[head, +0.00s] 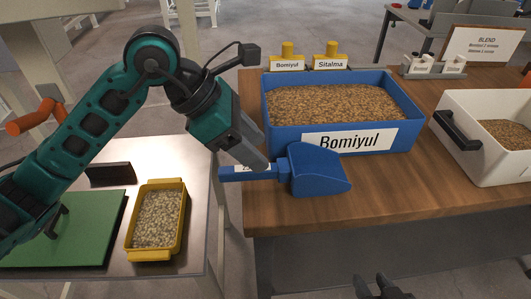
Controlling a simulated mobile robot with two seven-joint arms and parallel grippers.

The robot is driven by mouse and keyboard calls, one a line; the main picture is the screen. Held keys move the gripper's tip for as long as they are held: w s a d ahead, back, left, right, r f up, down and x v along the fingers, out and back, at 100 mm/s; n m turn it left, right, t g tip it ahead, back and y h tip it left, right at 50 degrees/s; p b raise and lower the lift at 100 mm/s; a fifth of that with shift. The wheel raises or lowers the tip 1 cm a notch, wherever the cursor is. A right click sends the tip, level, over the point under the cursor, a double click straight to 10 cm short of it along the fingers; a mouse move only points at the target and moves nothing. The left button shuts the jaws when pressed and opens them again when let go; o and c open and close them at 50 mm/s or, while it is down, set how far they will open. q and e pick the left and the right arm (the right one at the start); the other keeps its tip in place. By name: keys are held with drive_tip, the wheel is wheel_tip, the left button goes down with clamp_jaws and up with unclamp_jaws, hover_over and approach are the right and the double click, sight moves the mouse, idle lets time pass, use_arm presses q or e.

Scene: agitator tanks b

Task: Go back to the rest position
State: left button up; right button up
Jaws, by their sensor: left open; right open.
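My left gripper (250,158) reaches in from the left and is open. Its fingertips are right at the handle of a blue scoop (318,170); whether they touch it I cannot tell. The scoop lies near the front edge of the wooden table (400,198), in front of the blue bin, and looks empty. Part of its handle is hidden by the gripper. My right gripper (378,287) shows only as dark fingertips at the bottom edge, apart, open and empty, in front of the table.
A blue bin (349,141) labelled Bomiyul holds brown pellets. A white bin (463,145) stands right. Yellow-topped holders (287,62) and a BLEND sign (482,45) stand behind. On the left table are a yellow tray (183,212) of pale grains and a green mat (75,232).

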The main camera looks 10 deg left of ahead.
use_arm(q)
drive_tip(key=shift+v, duration=1.35)
